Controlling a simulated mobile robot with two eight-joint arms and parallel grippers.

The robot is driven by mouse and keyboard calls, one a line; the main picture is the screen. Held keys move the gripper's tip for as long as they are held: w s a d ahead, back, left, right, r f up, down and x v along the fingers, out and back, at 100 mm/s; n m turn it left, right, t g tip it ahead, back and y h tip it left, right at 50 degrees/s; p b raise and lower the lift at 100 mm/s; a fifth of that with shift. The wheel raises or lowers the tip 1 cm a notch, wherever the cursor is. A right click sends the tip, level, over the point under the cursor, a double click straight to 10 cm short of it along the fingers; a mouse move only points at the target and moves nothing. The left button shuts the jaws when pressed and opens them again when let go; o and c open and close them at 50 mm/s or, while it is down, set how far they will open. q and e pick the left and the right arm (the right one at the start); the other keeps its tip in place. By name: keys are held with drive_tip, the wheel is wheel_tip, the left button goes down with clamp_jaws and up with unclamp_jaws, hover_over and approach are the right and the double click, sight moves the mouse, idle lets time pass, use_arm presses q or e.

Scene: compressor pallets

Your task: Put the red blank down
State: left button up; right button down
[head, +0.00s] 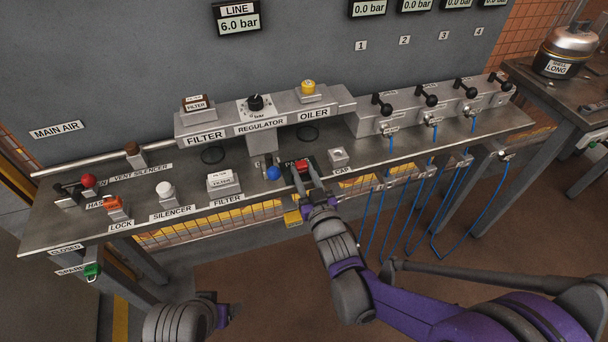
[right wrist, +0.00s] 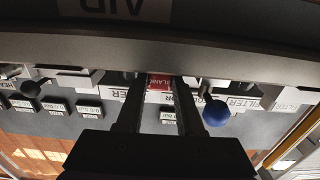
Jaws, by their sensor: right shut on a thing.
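The red blank (head: 301,165) is small and sits between the fingertips of my right gripper (head: 307,178), which is shut on it. It is at the front of the bench, over or at a dark spot with a partly hidden label. In the right wrist view the red blank (right wrist: 159,82) shows its lettering between the two dark fingers (right wrist: 159,95). I cannot tell whether it touches what is below. My left gripper (head: 226,313) is at the bottom of the head view, low and away from the bench; its fingers are not clear.
A blue ball knob (head: 273,174) stands close left of my right gripper; it also shows in the wrist view (right wrist: 216,113). A CAP block (head: 338,157) is just right. The filter, regulator and oiler unit (head: 263,126) rises behind. Blue hoses (head: 378,205) hang to the right.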

drive_tip(key=shift+f, duration=0.1)
drive_tip(key=shift+f, duration=0.15)
drive_tip(key=c, duration=0.5)
unclamp_jaws()
drive_tip(key=shift+c, duration=0.2)
